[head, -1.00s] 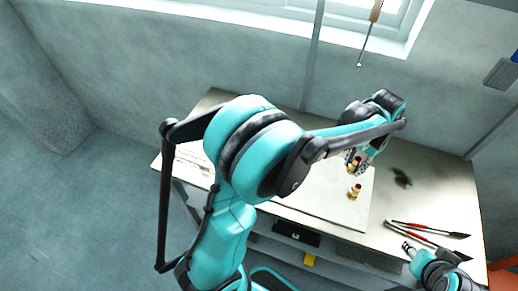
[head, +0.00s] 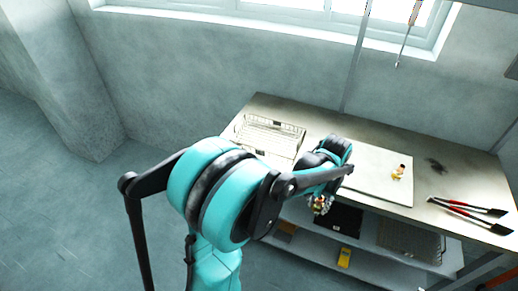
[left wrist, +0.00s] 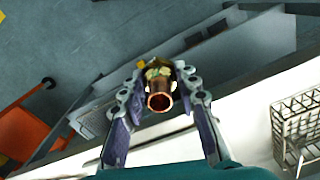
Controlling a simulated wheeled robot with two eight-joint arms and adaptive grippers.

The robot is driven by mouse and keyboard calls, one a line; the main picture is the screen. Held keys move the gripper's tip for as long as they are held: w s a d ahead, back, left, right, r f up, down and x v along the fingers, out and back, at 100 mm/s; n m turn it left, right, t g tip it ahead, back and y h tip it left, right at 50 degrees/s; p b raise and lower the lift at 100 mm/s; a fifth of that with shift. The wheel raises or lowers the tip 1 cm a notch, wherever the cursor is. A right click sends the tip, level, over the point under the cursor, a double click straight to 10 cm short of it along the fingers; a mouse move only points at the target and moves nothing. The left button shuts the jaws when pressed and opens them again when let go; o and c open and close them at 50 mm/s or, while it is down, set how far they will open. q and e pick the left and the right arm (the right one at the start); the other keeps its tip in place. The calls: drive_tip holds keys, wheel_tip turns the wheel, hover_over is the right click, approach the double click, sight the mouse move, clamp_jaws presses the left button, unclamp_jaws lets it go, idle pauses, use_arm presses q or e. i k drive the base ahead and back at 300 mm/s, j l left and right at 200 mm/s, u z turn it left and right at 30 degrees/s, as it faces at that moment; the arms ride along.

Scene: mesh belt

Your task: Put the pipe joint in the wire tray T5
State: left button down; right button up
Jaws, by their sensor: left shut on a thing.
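My left gripper (head: 320,198) is shut on a copper-coloured pipe joint (left wrist: 159,101). In the left wrist view, the joint sits between the two fingertips (left wrist: 160,78), its open round end facing the camera. In the head view, the held joint is small and partly hidden by the gripper, near the bench's front edge. The wire tray (head: 270,125) stands on the left part of the bench, left of and behind the gripper. It also shows at the right edge of the left wrist view (left wrist: 299,108). No T5 label is readable. My right gripper is out of view.
A similar small brass-and-red piece (head: 398,172) stands on the white board (head: 370,178). Red-handled tools (head: 470,208) lie at the bench's right end. A screwdriver (head: 409,30) hangs above. A lower shelf holds a yellow item (head: 344,257).

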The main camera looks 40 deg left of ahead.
sight(257, 136)
drive_tip(key=j, duration=2.3)
drive_tip(key=z, duration=0.05)
